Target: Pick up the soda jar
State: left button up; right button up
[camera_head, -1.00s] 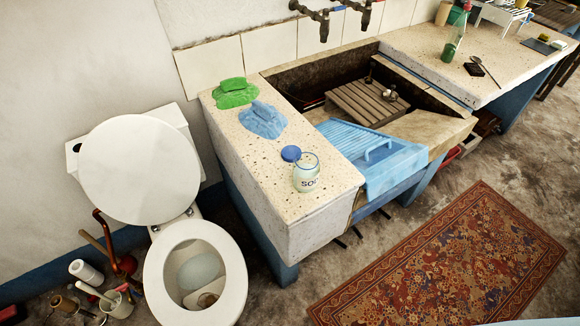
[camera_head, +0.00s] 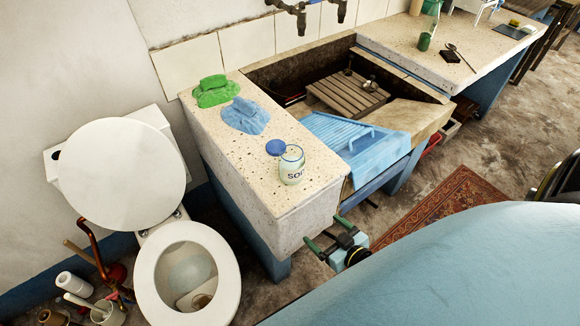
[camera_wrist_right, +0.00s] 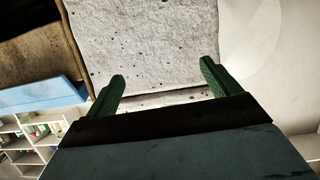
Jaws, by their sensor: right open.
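The soda jar (camera_head: 291,166) is a clear glass jar with pale contents and lettering that begins "SO". It stands upright near the front end of the speckled stone ledge (camera_head: 240,160). A round blue lid (camera_head: 275,147) is beside it, at its back left. My right gripper (camera_head: 327,239) is open and empty, low in front of the ledge's front end and below the jar. In the right wrist view its two green fingers (camera_wrist_right: 162,82) are spread apart towards the speckled stone face (camera_wrist_right: 145,45). The jar is not in the wrist view. My left gripper is not in view.
A blue cloth (camera_head: 245,116) and a green cloth (camera_head: 215,92) lie farther back on the ledge. A blue washboard (camera_head: 345,140) leans at the trough, right of the jar. A toilet (camera_head: 185,270) stands left, a patterned rug (camera_head: 465,200) lies right.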

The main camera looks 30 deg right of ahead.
aim_at(300, 176)
jog(key=w+r+t, duration=0.4)
jog(key=r, duration=0.7)
jog(key=w, duration=0.7)
jog(key=shift+a+r+b, duration=0.1)
jog(key=shift+r+b, duration=0.1)
jog(key=shift+b, duration=0.1)
jog(key=shift+y, duration=0.3)
jog(key=shift+w+a+r, duration=0.1)
jog(key=shift+w+r, duration=0.05)
jog(key=shift+w, duration=1.3)
jog(key=shift+w+a+r, duration=0.1)
jog(key=shift+w, duration=1.3)
jog(key=c, duration=1.2)
pick_arm(q)
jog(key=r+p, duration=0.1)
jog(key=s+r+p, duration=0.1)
jog(key=shift+p, duration=0.3)
pick_arm(e)
notch_tip(300, 176, up, 10)
jog(key=shift+r, duration=0.1)
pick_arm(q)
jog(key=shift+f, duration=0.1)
